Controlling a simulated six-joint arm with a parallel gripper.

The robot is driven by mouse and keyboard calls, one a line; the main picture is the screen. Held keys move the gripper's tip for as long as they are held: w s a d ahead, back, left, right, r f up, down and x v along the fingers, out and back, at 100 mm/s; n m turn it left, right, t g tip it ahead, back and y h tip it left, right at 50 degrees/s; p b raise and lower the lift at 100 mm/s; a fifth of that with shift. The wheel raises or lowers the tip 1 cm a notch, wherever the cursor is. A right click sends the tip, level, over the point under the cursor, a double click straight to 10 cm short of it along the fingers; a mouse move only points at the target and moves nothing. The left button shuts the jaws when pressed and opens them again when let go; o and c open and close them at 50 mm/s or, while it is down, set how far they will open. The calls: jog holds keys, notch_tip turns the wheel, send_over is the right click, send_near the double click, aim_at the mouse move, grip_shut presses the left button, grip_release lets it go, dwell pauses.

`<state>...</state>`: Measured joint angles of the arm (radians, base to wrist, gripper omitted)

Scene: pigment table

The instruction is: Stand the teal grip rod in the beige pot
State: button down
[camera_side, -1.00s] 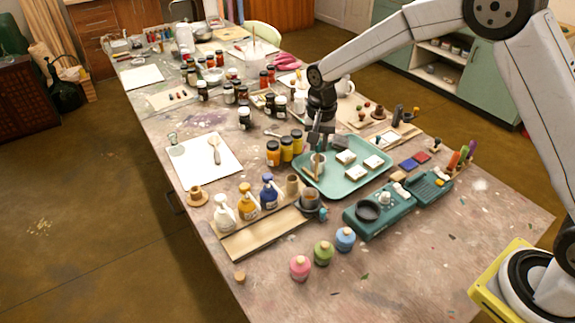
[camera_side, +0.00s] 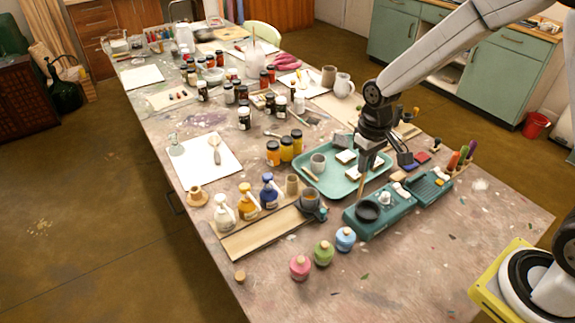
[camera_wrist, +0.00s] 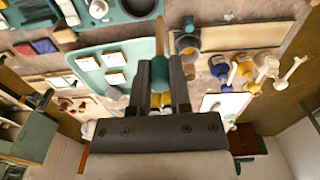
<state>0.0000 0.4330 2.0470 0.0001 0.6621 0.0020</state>
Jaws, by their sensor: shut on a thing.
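My gripper (camera_side: 370,160) is shut on the rod and holds it above the near right part of the tray, beside the teal device. The rod's tan shaft (camera_side: 362,180) points down below the fingers. The small beige-tan pot (camera_side: 292,184) stands upright by the blue bottle and the dark mug, left of my gripper. I cannot see inside it.
The teal tray (camera_side: 340,190) carries a grey cup (camera_side: 318,162), pale tiles and a tan stick.

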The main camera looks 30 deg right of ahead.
jog(key=w+a+f+n, duration=0.1)
jog(key=w+a+n, duration=0.2)
jog(key=w, duration=0.7)
jog(key=w+a+f+n, duration=0.2)
jog(key=w+n, duration=0.4)
jog(key=w, duration=0.4)
jog(key=shift+w+a, duration=0.15)
jog(key=shift+a, duration=0.35)
jog(key=shift+f, duration=0.1)
notch_tip(320, 180, down, 8)
dwell(0.4)
jog(key=c, duration=0.6)
grip_release()
jog(key=shift+o, duration=0.2)
